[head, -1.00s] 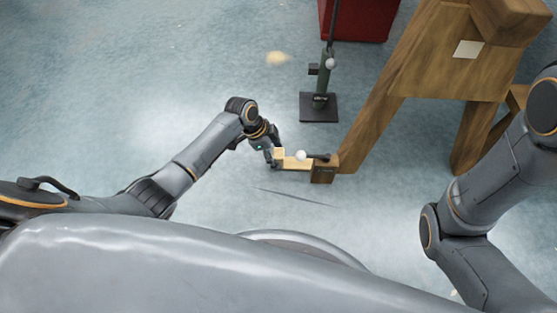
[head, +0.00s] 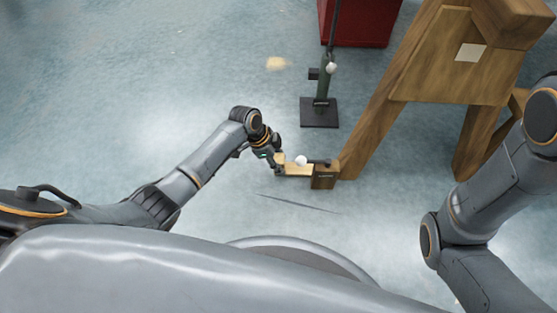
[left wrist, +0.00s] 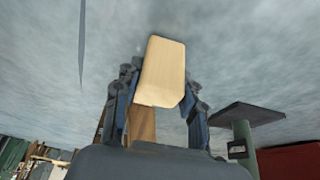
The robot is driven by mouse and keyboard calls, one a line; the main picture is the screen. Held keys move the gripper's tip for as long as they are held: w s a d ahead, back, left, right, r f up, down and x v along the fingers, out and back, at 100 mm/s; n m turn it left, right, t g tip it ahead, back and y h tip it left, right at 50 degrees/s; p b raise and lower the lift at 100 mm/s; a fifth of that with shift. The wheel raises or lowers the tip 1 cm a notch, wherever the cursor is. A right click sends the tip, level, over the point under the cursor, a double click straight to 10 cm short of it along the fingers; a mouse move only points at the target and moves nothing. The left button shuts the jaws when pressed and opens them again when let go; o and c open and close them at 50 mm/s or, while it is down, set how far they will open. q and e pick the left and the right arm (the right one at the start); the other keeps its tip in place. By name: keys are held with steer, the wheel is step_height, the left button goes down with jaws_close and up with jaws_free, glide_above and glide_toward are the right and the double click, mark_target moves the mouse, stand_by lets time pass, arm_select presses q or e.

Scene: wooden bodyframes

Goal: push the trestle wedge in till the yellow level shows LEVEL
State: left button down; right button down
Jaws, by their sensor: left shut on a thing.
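The pale wooden wedge (head: 298,170) lies low by the foot of the brown wooden trestle (head: 372,125). Its right end meets a darker wooden block (head: 323,176) at the base of the trestle leg. My left gripper (head: 279,161) is at the wedge's left end. In the left wrist view the wedge's pale end (left wrist: 163,70) stands between the two fingers of my left gripper (left wrist: 158,105), which is shut on it. How deep the wedge sits is hidden. I cannot make out the yellow level or its reading. My right gripper is outside the views.
A dark post on a square black base (head: 319,112) stands behind the block, with a red cabinet (head: 355,25) beyond. A pale square plate (head: 471,52) is on the trestle. Floor to the left is clear.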

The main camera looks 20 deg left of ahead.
mark_target(299, 168)
arm_select(q)
steer(key=d, duration=0.2)
steer(key=w+d, duration=0.1)
steer(key=d, duration=0.1)
steer(key=shift+w+d, duration=0.2)
steer(key=shift+d, duration=0.15)
steer(key=c, duration=0.8)
jaws_free()
steer(key=shift+o, duration=0.2)
steer(key=shift+a+r, duration=0.1)
steer(key=v, duration=1.1)
steer(key=shift+s+a+r, duration=0.1)
steer(key=shift+a+r, duration=0.1)
steer(key=shift+r, duration=0.1)
steer(key=shift+p, duration=0.3)
